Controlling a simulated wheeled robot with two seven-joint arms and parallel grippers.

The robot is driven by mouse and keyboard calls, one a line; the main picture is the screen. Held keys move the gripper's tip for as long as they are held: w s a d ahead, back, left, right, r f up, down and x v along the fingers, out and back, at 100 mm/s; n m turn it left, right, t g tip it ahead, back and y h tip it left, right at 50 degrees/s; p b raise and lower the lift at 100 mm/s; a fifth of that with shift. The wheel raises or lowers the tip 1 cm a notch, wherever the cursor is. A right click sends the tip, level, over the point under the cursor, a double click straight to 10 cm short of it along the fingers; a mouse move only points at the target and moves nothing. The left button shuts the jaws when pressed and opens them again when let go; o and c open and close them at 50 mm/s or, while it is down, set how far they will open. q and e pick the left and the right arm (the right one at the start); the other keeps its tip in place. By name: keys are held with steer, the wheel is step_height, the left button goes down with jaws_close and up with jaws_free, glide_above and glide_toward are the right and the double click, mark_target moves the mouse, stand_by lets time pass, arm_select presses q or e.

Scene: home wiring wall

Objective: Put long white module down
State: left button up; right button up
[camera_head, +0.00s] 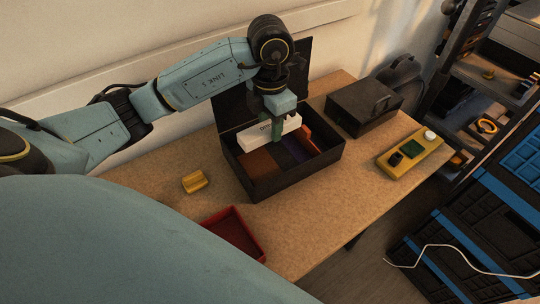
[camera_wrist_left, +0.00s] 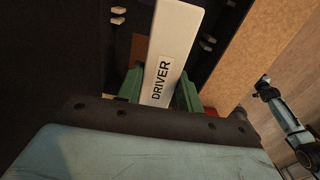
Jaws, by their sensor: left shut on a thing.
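The long white module (camera_head: 258,135) is held over the open black case (camera_head: 262,192), whose lid stands up at the back. My left gripper (camera_head: 276,134) points down and is shut around the module. In the left wrist view the white module (camera_wrist_left: 176,40) carries a "DRIVER" label and sits between the green fingers (camera_wrist_left: 160,92). The case has brown and dark purple compartments. I cannot tell whether the module's underside touches the case. A small teal and black arm part of mine (camera_wrist_left: 284,112) shows at the right of the wrist view; no clear fingers show on it.
A closed black box (camera_head: 362,105) and a yellow device (camera_head: 414,153) stand to the right on the wooden table. A yellow block (camera_head: 194,181) and a red tray (camera_head: 236,232) lie to the left and front. A shelf and blue-black crates are at the right.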

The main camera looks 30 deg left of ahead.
mark_target(270, 161)
arm_select(q)
step_height(270, 161, down, 10)
steer(key=shift+r+b, duration=0.2)
steer(key=shift+b, duration=0.15)
steer(key=shift+f, duration=0.1)
steer(key=shift+f, duration=0.15)
steer(key=o, duration=1)
steer(key=shift+o, duration=0.2)
steer(key=shift+r, duration=0.2)
step_height(270, 161, up, 12)
steer(key=shift+r+p, duration=0.1)
steer(key=shift+p, duration=0.35)
